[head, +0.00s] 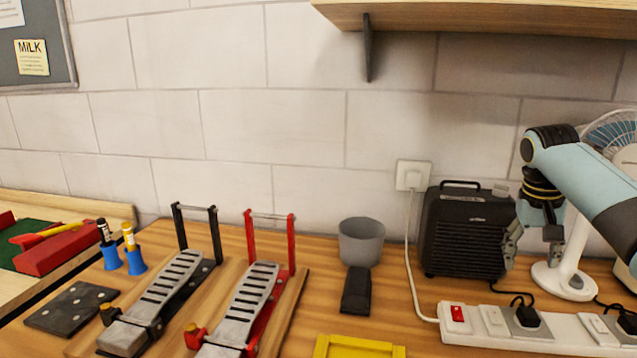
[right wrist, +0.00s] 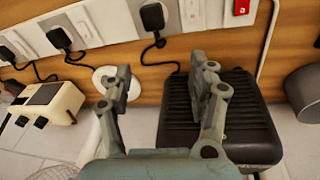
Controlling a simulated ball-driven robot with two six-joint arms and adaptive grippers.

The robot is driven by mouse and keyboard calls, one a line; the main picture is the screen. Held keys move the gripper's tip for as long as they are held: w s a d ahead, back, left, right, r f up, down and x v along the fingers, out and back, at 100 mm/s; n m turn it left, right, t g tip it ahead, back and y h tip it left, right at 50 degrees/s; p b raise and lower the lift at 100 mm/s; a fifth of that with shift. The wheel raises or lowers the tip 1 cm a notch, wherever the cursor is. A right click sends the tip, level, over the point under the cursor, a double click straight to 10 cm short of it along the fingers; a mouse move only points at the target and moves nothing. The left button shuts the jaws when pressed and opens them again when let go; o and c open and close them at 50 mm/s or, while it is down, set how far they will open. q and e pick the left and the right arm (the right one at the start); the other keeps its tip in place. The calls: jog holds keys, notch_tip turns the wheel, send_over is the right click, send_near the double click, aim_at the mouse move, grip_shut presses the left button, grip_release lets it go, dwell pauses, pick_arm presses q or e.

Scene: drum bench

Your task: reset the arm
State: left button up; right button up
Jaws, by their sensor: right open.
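My right gripper (head: 532,245) hangs at the right of the head view, at the end of my light blue arm. It is open and empty, with its fingers pointing down. In the head view it overlaps the right edge of the black ribbed box (head: 465,232). In the right wrist view the two fingers of the gripper (right wrist: 160,72) are spread apart with nothing between them. One finger overlaps the black ribbed box (right wrist: 240,120) there; I cannot tell whether they touch. My left gripper is not in view.
A white power strip (head: 470,338) with black plugs lies in front of the gripper. A white fan (head: 612,135) stands behind my arm. A grey cup (head: 361,242), a black pedal (head: 356,290) and two drum pedals (head: 175,285) (head: 250,300) stand further left. A wooden shelf (head: 480,18) is above.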

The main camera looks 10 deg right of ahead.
jog(key=s+a+f+n, duration=0.1)
jog(key=s+a+f, duration=0.2)
jog(key=s, duration=0.2)
jog(key=s+a+f+n+t, duration=0.1)
jog(key=s+a+f+n, duration=0.1)
jog(key=s, duration=0.4)
jog(key=s+a+f+n, duration=0.1)
jog(key=s+a+f, duration=0.3)
jog(key=s+a, duration=0.2)
jog(key=shift+a+t, duration=0.2)
jog(key=shift+t, duration=0.1)
jog(key=s+a+r+n+t+y, duration=0.1)
jog(key=s+a+r, duration=0.2)
jog(key=s, duration=0.5)
jog(key=s+a+r+n, duration=0.2)
jog(key=s+a+r, duration=0.15)
jog(key=s, duration=0.55)
notch_tip(320, 180, down, 40)
jog(key=s+d+g+b, duration=0.1)
jog(key=s+d+b, duration=0.15)
jog(key=b, duration=0.85)
jog(key=s+f+m+g+b, duration=0.1)
jog(key=s+f+b, duration=0.6)
jog(key=s+f, duration=1)
notch_tip(320, 180, down, 4)
jog(key=shift+s+d+f, duration=0.25)
jog(key=shift+s+d, duration=0.05)
jog(key=shift+d, duration=0.15)
